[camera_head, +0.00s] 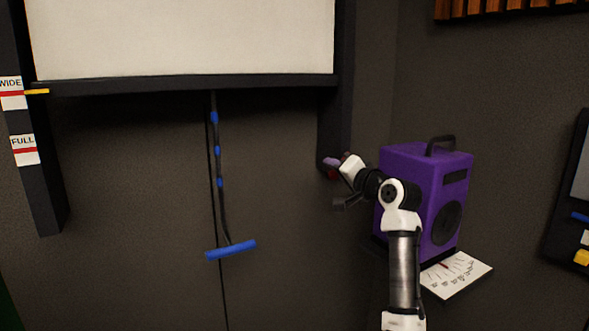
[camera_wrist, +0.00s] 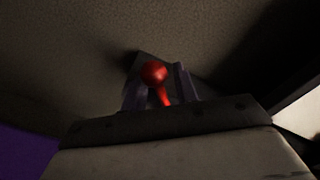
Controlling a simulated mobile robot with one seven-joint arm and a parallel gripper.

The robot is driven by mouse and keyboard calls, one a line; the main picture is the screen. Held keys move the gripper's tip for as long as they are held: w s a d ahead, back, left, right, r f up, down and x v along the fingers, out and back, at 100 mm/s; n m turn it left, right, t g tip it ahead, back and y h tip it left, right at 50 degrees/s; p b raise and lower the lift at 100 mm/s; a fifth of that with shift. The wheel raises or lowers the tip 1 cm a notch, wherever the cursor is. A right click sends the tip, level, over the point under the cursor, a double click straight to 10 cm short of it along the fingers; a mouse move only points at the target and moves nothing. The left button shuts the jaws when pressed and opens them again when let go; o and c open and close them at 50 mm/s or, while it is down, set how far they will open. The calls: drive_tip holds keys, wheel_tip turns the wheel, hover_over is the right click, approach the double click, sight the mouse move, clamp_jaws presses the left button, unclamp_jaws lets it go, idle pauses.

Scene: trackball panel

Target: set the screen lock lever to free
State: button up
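The screen lock lever (camera_wrist: 155,73) has a round red knob on a short red stem and shows in the middle of the wrist view. My gripper (camera_wrist: 160,88) has its two greyish-purple fingers apart, one on each side of the lever, with no clear grip on it. In the head view my gripper (camera_head: 334,164) is at the lower end of the screen's right dark post, where a little red shows beside it. The lever is mostly hidden there, and I cannot read its setting or any label by it.
A purple speaker (camera_head: 425,195) stands close to the right of my arm, with a white printed card (camera_head: 457,275) below it. The white screen (camera_head: 180,38) is above left. A blue pull handle (camera_head: 231,250) hangs on a cord. WIDE and FULL labels (camera_head: 24,150) are on the left post.

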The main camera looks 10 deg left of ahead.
drive_tip(key=shift+r, duration=0.1)
drive_tip(key=m, duration=0.1)
drive_tip(key=r+m, duration=0.1)
drive_tip(key=m, duration=0.1)
drive_tip(key=shift+s+a+r+p, duration=0.15)
drive_tip(key=shift+s+p, duration=0.05)
drive_tip(key=shift+p, duration=0.1)
drive_tip(key=m, duration=0.2)
drive_tip(key=r+m, duration=0.1)
drive_tip(key=shift+s+a+r+m, duration=0.1)
drive_tip(key=shift+a+r+m, duration=0.05)
drive_tip(key=shift+r+m, duration=0.2)
drive_tip(key=b+v, duration=0.3)
drive_tip(key=v, duration=1)
drive_tip(key=s+a+n+t+y, duration=0.15)
drive_tip(key=a+n+y, duration=0.35)
drive_tip(key=a, duration=1.4)
drive_tip(key=s+a+r+n+y, duration=0.2)
drive_tip(key=s+a+n, duration=0.6)
drive_tip(key=a, duration=0.5)
drive_tip(key=shift+s+r+y, duration=0.4)
drive_tip(key=shift+s+y, duration=0.5)
drive_tip(key=shift+s, duration=0.1)
